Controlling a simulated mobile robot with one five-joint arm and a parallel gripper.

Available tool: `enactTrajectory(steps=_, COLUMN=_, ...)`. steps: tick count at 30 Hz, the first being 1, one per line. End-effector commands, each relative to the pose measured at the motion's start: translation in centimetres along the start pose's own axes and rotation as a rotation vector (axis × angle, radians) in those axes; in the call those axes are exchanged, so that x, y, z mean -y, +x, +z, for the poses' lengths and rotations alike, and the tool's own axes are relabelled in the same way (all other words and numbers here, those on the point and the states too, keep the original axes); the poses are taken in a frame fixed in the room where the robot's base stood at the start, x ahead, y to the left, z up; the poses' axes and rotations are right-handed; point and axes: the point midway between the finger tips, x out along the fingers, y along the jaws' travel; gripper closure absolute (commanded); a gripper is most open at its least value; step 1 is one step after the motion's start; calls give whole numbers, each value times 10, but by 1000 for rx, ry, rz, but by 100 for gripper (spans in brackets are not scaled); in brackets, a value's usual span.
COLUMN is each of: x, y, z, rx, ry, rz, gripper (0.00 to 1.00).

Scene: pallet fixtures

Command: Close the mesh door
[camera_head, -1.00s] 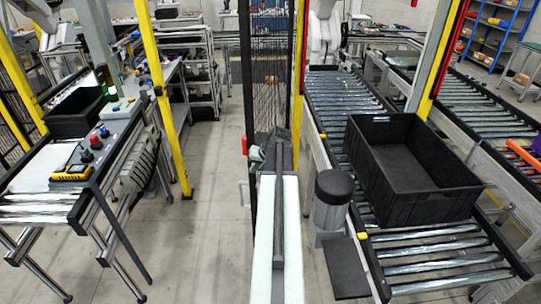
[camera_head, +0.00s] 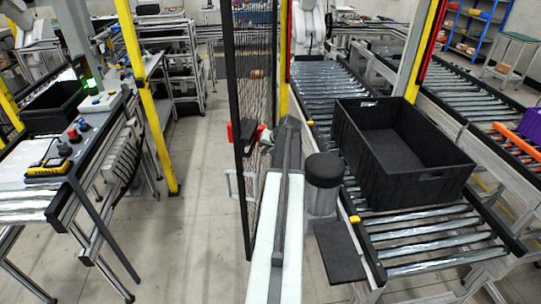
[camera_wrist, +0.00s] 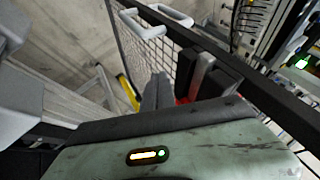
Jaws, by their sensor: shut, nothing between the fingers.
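The mesh door (camera_head: 258,60) has a black frame and stands open at an angle near a yellow post. A wide gap lies between its near edge and the left yellow post. A white handle (camera_head: 243,186) sits low on its near edge, with a red and black latch part (camera_head: 233,131) above. The wrist view also shows the mesh (camera_wrist: 150,58), handle (camera_wrist: 158,22) and red part (camera_wrist: 188,92). My gripper (camera_head: 264,137) is shut and empty close beside the door's right face at latch height; its fingertips are partly hidden, and I cannot tell whether they touch.
A black crate (camera_head: 440,180) sits on the roller conveyor (camera_head: 335,90) to the right. A workbench (camera_head: 95,140) with a yellow tool (camera_head: 47,168) stands at left, beside the left yellow post (camera_head: 150,110). The floor (camera_head: 195,225) left of the door is clear.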

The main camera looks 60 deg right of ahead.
Motion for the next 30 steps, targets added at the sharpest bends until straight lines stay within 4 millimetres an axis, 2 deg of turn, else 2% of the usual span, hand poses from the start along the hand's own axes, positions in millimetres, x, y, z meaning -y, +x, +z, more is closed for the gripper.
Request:
enactTrajectory(steps=1, x=11, y=2, z=-1, rx=1, ry=-2, rz=-2, gripper=100)
enactTrajectory(steps=6, x=29, y=10, z=-1, rx=0, ry=0, rz=-1, gripper=100)
enactTrajectory(steps=20, x=34, y=13, z=0, rx=0, ry=0, rz=0, gripper=100)
enactTrajectory(steps=23, x=41, y=16, z=1, rx=0, ry=2, rz=0, gripper=100)
enactTrajectory(steps=26, x=56, y=23, z=3, rx=-3, ry=7, rz=2, gripper=100)
enactTrajectory(steps=30, x=97, y=41, z=9, rx=-11, ry=22, rz=10, gripper=100)
